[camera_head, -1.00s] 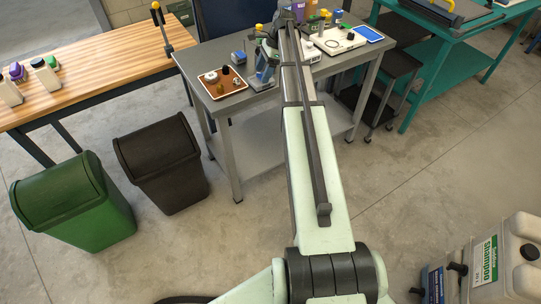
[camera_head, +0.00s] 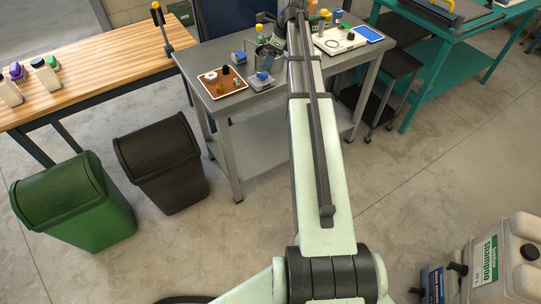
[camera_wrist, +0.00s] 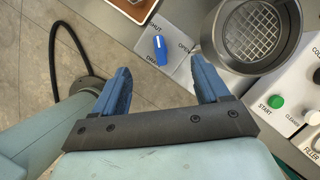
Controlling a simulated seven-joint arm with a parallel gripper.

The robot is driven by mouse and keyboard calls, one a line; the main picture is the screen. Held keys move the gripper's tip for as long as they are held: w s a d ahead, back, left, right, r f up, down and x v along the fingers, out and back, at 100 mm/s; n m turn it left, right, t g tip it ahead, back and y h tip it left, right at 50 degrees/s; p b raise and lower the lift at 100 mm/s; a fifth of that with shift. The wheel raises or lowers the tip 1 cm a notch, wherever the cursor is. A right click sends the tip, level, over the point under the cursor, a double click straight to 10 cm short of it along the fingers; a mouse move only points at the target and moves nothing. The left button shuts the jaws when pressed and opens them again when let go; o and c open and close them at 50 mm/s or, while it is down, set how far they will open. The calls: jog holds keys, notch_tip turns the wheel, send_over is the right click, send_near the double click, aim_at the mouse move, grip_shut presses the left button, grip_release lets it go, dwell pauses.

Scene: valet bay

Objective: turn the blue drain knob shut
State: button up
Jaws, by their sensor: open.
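The blue drain knob (camera_wrist: 161,52) sits on a light plate lettered SHUT, OPEN and DRAIN. Its white mark is at the upper end, pointing roughly at the word SHUT. In the head view the knob (camera_head: 262,76) shows small on the grey bench's front part. My gripper (camera_wrist: 160,66) is open and empty. In the wrist view its two blue fingers stand apart, with the knob beyond and between their tips, apart from both.
A round metal basin with a strainer (camera_wrist: 262,32) is right of the knob. A white panel with a green START button (camera_wrist: 276,102) lies farther right. A brown tray (camera_head: 222,82) with small parts is left of the knob on the grey bench (camera_head: 236,104).

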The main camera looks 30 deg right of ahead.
jog(key=s+d+r+n+t+h, duration=0.15)
jog(key=d+r+n, duration=0.4)
jog(key=n, duration=0.65)
jog(key=s+a+f+n+g, duration=0.1)
jog(key=s+a+f+n, duration=0.2)
jog(key=f, duration=0.9)
jog(key=s+a+f+n+g+h, duration=0.1)
jog(key=s+a+f+n, duration=0.3)
jog(key=s+a+f, duration=0.4)
jog(key=s+a+f+n+g, duration=0.2)
jog(key=s+a+f, duration=0.3)
jog(key=f, duration=1.1)
jog(key=shift+s+a+n, duration=0.2)
jog(key=shift+n, duration=0.5)
